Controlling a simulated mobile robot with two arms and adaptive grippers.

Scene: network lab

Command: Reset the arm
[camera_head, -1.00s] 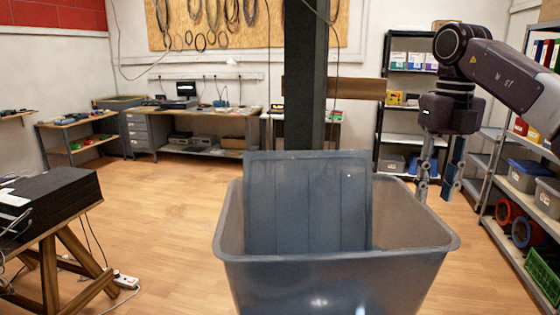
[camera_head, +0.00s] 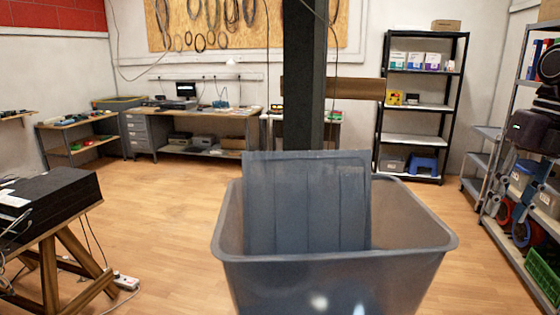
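My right gripper (camera_head: 510,197) shows at the right edge of the head view, hanging downward in front of the shelf, to the right of the grey bin. Its fingers look spread apart with nothing seen between them. My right arm is folded near the right edge and partly cut off by the frame. My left gripper is not in view.
A large grey plastic bin (camera_head: 340,267) with a panel (camera_head: 307,202) standing in it is close in front of me. A dark post (camera_head: 304,80) rises behind it. A metal shelf (camera_head: 508,252) stands at right, a table (camera_head: 62,222) at left. Wooden floor (camera_head: 170,200) is open between.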

